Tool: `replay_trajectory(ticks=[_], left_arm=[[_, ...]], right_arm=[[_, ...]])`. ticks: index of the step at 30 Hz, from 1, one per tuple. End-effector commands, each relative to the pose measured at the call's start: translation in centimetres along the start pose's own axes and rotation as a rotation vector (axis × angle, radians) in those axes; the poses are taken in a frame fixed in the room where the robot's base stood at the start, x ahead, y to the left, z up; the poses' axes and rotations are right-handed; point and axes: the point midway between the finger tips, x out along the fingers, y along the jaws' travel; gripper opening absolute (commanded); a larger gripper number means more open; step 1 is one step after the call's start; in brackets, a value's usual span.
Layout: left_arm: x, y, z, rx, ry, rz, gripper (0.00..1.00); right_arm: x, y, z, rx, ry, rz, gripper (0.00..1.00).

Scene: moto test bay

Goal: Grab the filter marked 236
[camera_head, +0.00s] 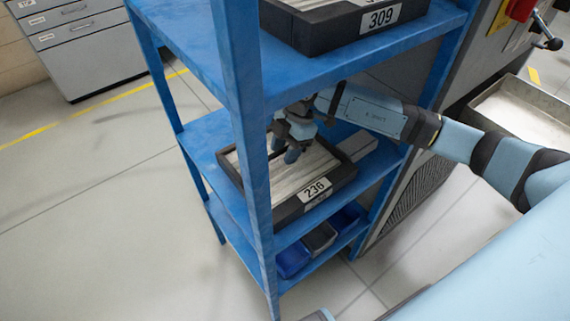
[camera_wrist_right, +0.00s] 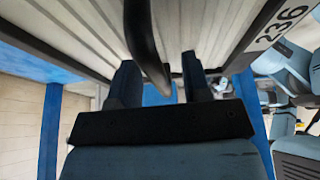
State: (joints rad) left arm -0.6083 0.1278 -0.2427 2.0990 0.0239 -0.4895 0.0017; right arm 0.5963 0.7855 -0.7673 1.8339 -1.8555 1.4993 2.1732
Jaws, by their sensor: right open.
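The filter marked 236 (camera_head: 322,172) lies on the middle shelf of the blue rack, a dark frame around pale pleats with a white label on its front side. In the right wrist view, its pleats (camera_wrist_right: 220,25) and the label fill the top of the picture. In the right wrist view my right gripper (camera_wrist_right: 160,80) is open. A dark curved bar, perhaps a handle of the filter, shows between its fingers. My left gripper is not in view.
The blue rack's front post (camera_head: 247,170) stands before the filter's left part. Another filter, marked 309 (camera_head: 345,25), sits on the shelf above. Blue and grey bins (camera_head: 318,238) are on the bottom shelf. A grey machine stands to the right; open floor is at left.

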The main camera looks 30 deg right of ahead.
Motion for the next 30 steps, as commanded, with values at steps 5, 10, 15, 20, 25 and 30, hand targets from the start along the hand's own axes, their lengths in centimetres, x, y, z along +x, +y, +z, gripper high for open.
replay_trajectory(ticks=[5, 10, 15, 20, 25, 30], left_arm=[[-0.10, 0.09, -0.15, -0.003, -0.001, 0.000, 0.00], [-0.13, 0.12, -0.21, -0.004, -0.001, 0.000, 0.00], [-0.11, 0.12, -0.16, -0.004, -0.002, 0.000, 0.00], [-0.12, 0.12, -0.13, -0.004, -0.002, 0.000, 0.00], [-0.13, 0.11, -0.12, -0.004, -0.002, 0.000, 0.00], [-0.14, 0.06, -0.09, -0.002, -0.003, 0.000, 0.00]], right_arm=[[0.22, -0.03, 0.08, 0.000, 0.000, -0.002, 0.44], [0.40, -0.03, 0.15, 0.000, 0.000, -0.002, 0.44], [0.41, -0.02, 0.15, 0.000, 0.000, -0.001, 0.44], [0.40, -0.02, 0.15, 0.000, 0.000, -0.001, 0.17], [0.39, -0.01, 0.14, 0.000, 0.000, 0.000, 0.00], [0.38, -0.01, 0.14, 0.000, 0.000, 0.000, 0.00]])
